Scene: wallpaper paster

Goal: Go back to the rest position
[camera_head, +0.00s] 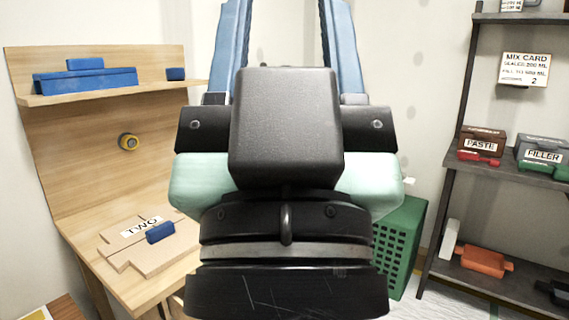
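My gripper (286,25) fills the middle of the head view, seen from behind, with its black body close to the camera. Its two blue fingers stand up at the top and run out of the picture, so their tips may be cut off. They are wide apart, and only pale wall shows between them. No held thing is visible. The gripper body hides the middle of the room behind it.
At left, a wooden bench (150,290) carries a "TWO" board with a blue block (160,232); its shelf (120,92) holds a blue case (85,80). At right, a dark rack (455,215) holds PASTE (481,143) and FILLER (543,155) boxes. A green crate (402,245) stands between.

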